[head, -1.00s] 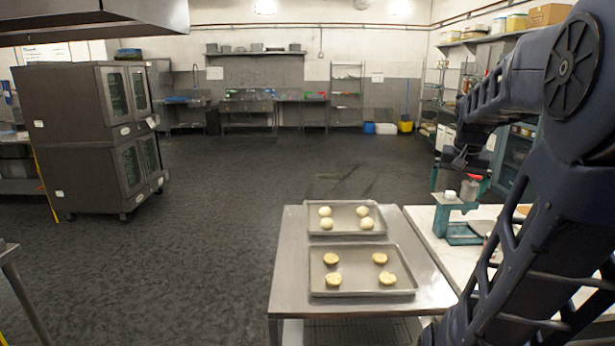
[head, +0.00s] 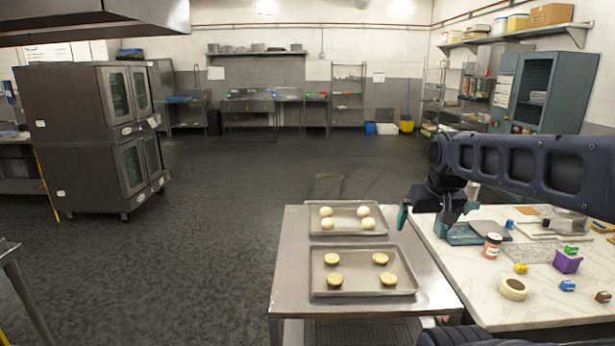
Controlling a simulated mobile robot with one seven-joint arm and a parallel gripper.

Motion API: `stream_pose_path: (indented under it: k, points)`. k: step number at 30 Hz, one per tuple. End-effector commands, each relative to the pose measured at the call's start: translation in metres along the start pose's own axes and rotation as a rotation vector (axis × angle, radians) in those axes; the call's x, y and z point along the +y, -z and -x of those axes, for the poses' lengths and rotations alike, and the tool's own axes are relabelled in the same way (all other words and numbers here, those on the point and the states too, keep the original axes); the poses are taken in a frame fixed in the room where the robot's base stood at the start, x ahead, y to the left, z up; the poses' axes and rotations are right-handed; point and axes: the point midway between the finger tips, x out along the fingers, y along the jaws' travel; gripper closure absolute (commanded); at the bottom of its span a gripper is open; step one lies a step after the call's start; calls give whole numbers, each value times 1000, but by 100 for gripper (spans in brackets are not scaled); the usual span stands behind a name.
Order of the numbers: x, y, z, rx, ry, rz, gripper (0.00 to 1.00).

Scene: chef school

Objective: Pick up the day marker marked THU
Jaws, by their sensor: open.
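Several small coloured blocks that look like day markers lie on the white marble counter (head: 470,280) at the right: a blue block (head: 567,286), a yellow block (head: 521,268), a brown block (head: 603,297), and another blue block (head: 509,223) farther back. A green block (head: 571,250) sits at the top of a purple container (head: 567,264). Their lettering is too small to read, so I cannot tell which is marked THU. My gripper (head: 437,213) is open with teal fingers, near the counter's left edge and left of the blocks. It appears empty.
A teal scale (head: 460,234), a jar (head: 492,246) and a tape roll (head: 513,289) share the counter. A steel table (head: 290,270) adjoins it on the left, with two trays of dough and buns (head: 318,277). Open floor lies beyond.

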Motion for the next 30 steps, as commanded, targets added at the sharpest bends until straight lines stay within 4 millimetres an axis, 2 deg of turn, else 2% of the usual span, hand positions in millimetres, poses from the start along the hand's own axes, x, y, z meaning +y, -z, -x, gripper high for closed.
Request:
stream_pose_path:
  k: [1, 8, 16, 20, 26, 30]
  points:
    - [0, 0, 0, 0, 0, 0, 6]
    - [0, 0, 0, 0, 0, -1, 51]
    - [0, 1, 0, 0, 0, -2, 51]
    - [7, 9, -2, -2, -2, -30, 51]
    - [42, 45, -16, -8, -14, -166, 51]
    - [80, 72, -29, -10, -32, -285, 51]
